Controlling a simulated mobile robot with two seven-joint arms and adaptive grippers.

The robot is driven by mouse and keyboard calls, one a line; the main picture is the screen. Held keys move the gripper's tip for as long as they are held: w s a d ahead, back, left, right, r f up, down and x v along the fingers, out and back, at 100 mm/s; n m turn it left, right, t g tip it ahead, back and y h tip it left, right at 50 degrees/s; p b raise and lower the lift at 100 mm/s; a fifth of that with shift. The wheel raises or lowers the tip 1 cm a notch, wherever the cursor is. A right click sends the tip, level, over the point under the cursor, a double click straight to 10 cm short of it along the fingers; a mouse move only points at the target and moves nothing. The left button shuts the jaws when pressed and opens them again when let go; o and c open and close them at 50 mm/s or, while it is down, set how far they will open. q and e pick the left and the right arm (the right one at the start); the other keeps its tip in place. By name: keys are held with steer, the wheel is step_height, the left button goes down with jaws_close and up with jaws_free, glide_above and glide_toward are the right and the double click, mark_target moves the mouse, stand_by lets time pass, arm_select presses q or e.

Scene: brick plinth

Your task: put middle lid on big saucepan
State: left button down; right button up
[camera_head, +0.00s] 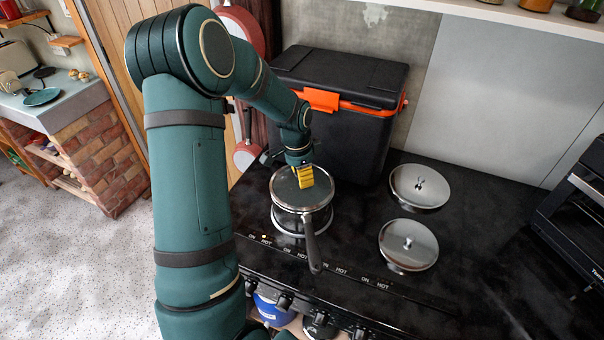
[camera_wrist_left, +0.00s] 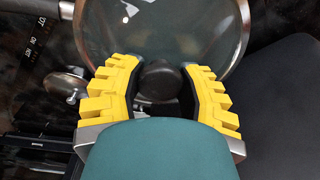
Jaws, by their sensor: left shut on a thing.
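A saucepan (camera_head: 312,246) with a long dark handle stands on the left burner of the black hob, its handle toward the front edge. A round glass lid (camera_head: 286,192) with a metal rim lies level over its mouth; I cannot tell whether the rim touches all round. My left gripper (camera_head: 303,178) is above the lid. In the left wrist view its yellow fingers (camera_wrist_left: 160,82) are shut on the lid's black knob (camera_wrist_left: 160,77), and the glass (camera_wrist_left: 165,30) spreads around it. My right gripper is not in view.
Two shiny metal lids lie on the hob to the right, one farther back (camera_head: 420,187) and one nearer (camera_head: 408,245). A black box with an orange latch (camera_head: 340,95) stands close behind the saucepan. A dark oven (camera_head: 575,225) is at the far right.

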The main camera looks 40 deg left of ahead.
arm_select(q)
steer(key=shift+f+b, duration=0.35)
steer(key=shift+f, duration=0.1)
steer(key=shift+c, duration=2.3)
jaws_free()
step_height(320, 180, up, 12)
steer(key=s, duration=0.1)
steer(key=shift+a, duration=0.3)
steer(key=shift+s, duration=0.1)
